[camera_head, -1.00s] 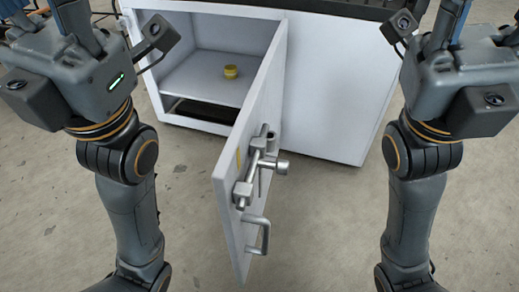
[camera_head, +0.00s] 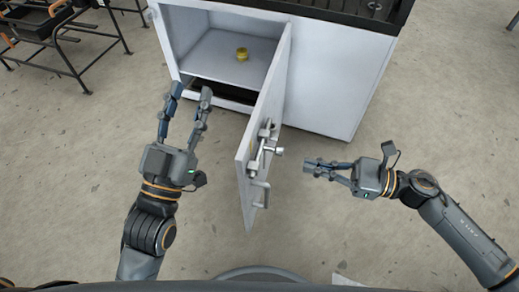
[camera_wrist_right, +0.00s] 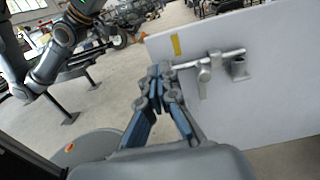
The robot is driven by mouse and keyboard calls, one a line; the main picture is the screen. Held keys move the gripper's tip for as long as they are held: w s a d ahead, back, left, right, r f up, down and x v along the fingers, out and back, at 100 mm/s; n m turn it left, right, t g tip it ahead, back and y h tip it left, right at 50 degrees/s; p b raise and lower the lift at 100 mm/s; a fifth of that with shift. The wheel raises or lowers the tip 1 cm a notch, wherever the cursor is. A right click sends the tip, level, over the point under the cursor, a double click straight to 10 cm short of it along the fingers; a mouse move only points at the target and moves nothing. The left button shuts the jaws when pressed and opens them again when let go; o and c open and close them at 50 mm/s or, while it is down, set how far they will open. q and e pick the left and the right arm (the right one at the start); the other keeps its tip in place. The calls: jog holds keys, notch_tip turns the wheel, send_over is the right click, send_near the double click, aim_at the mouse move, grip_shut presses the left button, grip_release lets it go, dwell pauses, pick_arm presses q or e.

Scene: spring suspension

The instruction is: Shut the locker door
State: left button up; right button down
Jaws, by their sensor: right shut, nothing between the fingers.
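The white locker door (camera_head: 262,110) stands wide open, swung out from the white locker (camera_head: 320,68) toward me. A metal bolt latch (camera_head: 264,148) and a bar handle (camera_head: 261,193) are on its right-hand face; the latch also shows in the right wrist view (camera_wrist_right: 207,66). My right gripper (camera_head: 308,166) is shut and empty, to the right of the door, pointing at it with a gap to the latch and handle. My left gripper (camera_head: 190,92) is open and empty, to the left of the door, in front of the open compartment.
A small yellow round object (camera_head: 242,54) sits on the shelf inside the locker. A dark tray-like top (camera_head: 345,8) covers the locker. A black metal frame (camera_head: 62,38) stands at the far left. The floor right of the door is clear.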

aim_at(247, 151)
jog(key=x, duration=1.2)
jog(key=shift+a, duration=0.2)
